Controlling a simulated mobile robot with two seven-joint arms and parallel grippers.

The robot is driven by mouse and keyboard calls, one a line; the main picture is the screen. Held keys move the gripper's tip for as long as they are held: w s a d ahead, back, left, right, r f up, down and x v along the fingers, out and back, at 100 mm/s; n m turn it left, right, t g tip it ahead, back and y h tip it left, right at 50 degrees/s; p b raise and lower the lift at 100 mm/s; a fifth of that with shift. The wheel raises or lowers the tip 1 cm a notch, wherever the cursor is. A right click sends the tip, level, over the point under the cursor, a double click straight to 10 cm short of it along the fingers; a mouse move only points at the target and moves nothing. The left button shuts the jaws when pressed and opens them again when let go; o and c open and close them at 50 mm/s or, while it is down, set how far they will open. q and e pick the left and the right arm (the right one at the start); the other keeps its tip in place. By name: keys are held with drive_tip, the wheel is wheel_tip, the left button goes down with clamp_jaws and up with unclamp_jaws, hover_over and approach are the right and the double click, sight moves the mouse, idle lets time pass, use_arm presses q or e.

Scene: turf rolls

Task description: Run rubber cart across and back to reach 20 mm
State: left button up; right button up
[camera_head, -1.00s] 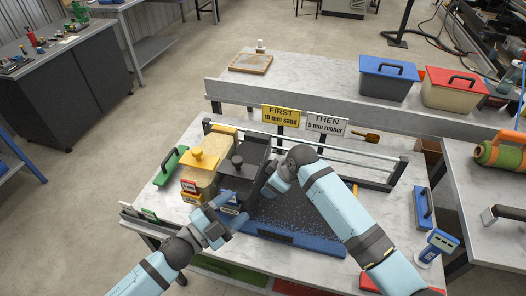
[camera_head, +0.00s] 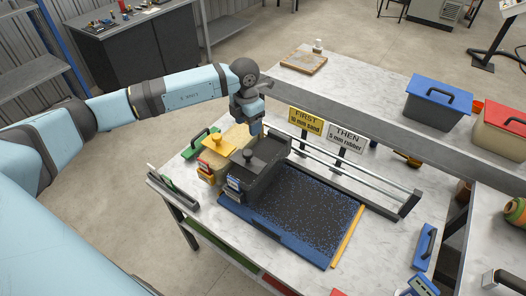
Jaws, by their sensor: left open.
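The dark grey rubber cart (camera_head: 262,178) with a black knob stands at the left end of the blue tray (camera_head: 283,240). Dark, blue-speckled infill (camera_head: 315,205) covers the tray's turf to the cart's right. The yellow sand cart (camera_head: 212,172) with a yellow knob is parked just left of the rubber cart. My left gripper (camera_head: 256,127) is open, pointing down above and behind the rubber cart, near the rail's left end; I see nothing between its fingers, which are small and partly dark. My right gripper is out of view.
Yellow "FIRST 10 mm sand" (camera_head: 306,121) and white "THEN 5 mm rubber" (camera_head: 347,145) signs stand behind the rails (camera_head: 350,172). Blue-lidded (camera_head: 438,102) and red-lidded (camera_head: 502,127) bins sit back right. A blue-handled tool (camera_head: 424,247) and gauge (camera_head: 420,287) lie right of the tray.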

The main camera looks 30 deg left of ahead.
use_arm(q)
drive_tip(key=b, duration=0.1)
hover_over(248, 152)
wheel_tip(248, 152, down, 7)
drive_tip(key=shift+a+r, duration=0.1)
drive_tip(key=shift+r, duration=0.05)
wheel_tip(248, 152, down, 7)
drive_tip(key=b, duration=0.4)
drive_tip(key=shift+w, duration=0.1)
drive_tip(key=shift+c, duration=0.4)
clamp_jaws()
